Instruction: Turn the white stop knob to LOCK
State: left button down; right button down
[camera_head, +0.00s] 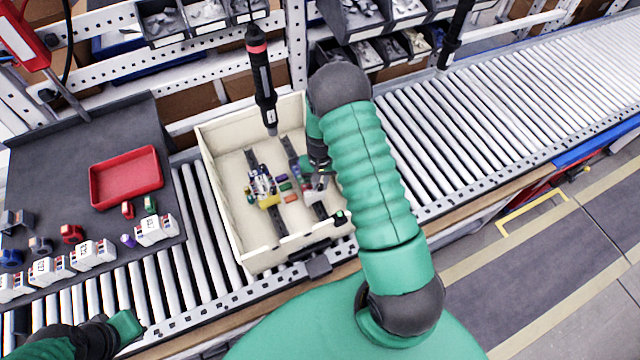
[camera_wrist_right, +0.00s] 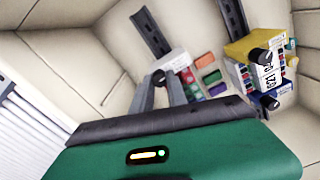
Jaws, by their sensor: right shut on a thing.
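My right gripper (camera_head: 318,178) reaches down into the cream box, partly hidden by my own arm. In the right wrist view its two grey fingers (camera_wrist_right: 161,82) come together on a small dark round tip at the near end of a white block (camera_wrist_right: 173,61). Whether this white block is the stop knob I cannot tell, and no LOCK mark is readable. Small red, green, orange and purple blocks (camera_wrist_right: 206,75) lie beside it. My left gripper (camera_head: 124,326) is at the lower left, over the rollers' near edge; its jaws cannot be made out.
The cream box (camera_head: 222,190) stands on the roller conveyor (camera_head: 440,130). A yellow-and-white labelled cluster (camera_wrist_right: 258,55) stands in it. A screwdriver (camera_head: 262,80) hangs over the box. A red tray (camera_head: 126,177) and several white blocks sit on the dark table (camera_head: 60,165) at left.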

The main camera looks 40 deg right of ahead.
aim_at(321, 185)
jog(key=n+b, duration=0.1)
jog(key=n, duration=0.3)
jog(key=shift+n, duration=2.1)
jog(key=c, duration=1.7)
grip_release()
jog(key=shift+d, duration=0.1)
jog(key=o, duration=0.4)
jog(key=shift+s+b, duration=0.15)
jog(key=shift+b, duration=0.15)
notch_tip(321, 185, up, 17)
jog(key=b, duration=0.2)
jog(key=shift+f, duration=0.1)
